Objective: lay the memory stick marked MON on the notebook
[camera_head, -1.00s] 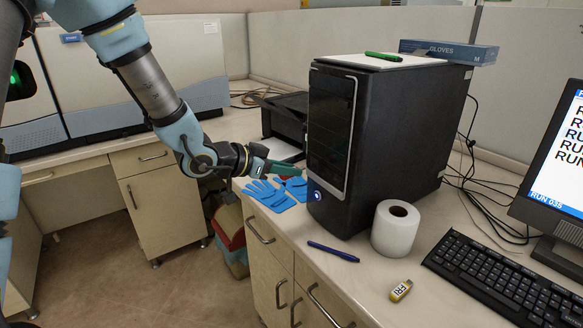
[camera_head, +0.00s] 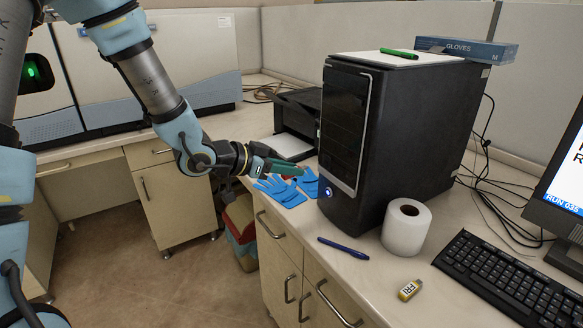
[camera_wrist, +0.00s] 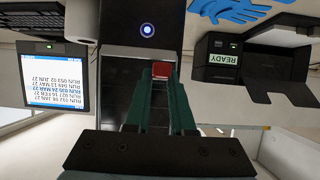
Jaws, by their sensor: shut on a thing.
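My gripper (camera_head: 288,168) has green fingers and is in front of the black computer tower, above the blue gloves. In the wrist view my gripper (camera_wrist: 160,78) is shut on a small red thing (camera_wrist: 158,70), seen end-on between the fingertips. It looks like a memory stick, but no marking shows.
The tall tower (camera_head: 400,130) stands beside my gripper. Blue gloves (camera_head: 282,190), a blue pen (camera_head: 343,247), a white roll (camera_head: 407,228) and a keyboard (camera_head: 505,270) are on the desk. A glove box (camera_head: 466,50) sits on the tower's back. A printer (camera_head: 292,118) is behind.

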